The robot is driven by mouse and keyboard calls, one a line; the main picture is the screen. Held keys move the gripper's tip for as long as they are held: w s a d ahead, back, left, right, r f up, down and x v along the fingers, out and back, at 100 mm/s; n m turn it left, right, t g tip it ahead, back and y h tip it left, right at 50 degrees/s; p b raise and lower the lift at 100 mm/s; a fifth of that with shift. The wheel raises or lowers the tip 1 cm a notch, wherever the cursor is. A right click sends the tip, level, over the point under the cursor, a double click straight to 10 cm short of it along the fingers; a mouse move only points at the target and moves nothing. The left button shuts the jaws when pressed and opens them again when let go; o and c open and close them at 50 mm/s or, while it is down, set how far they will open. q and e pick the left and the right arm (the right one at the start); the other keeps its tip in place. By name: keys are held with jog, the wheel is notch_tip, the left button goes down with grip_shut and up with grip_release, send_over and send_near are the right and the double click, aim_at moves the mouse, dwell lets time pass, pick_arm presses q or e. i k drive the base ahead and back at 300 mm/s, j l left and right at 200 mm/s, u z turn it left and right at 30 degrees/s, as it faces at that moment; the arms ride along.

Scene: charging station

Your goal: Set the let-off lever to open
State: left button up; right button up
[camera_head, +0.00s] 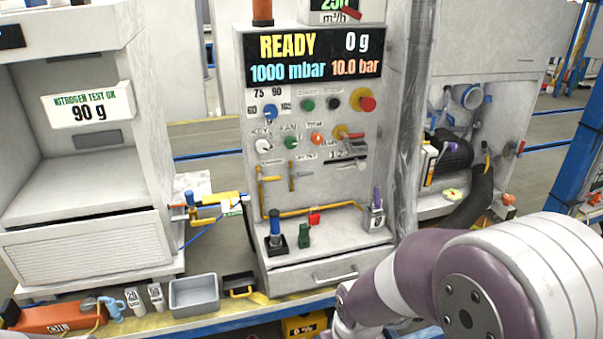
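The grey charging station panel (330,185) stands in the middle of the head view. Two small valve levers sit on its lower face: a yellow one (268,178) at left and a brownish-yellow one (292,176) beside it. On the ledge below stand a blue-and-black handle (275,228) and a purple-topped handle (376,200). I cannot tell which of these is the let-off lever, as the labels are too small. My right arm reaches in from the right, low in front of the station; its gripper fingers do not show. My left gripper is not in view.
A display (315,58) reads READY, 0 g, 1000 mbar and 10.0 bar. A grey bin (194,294) and an orange oil container (60,317) stand at lower left.

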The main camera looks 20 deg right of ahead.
aim_at(294, 175)
jog(key=i+l+u, duration=0.25)
jog(key=i, duration=0.2)
jog(key=i+l+u, duration=0.2)
jog(key=i+l, duration=0.15)
jog(key=i, duration=0.1)
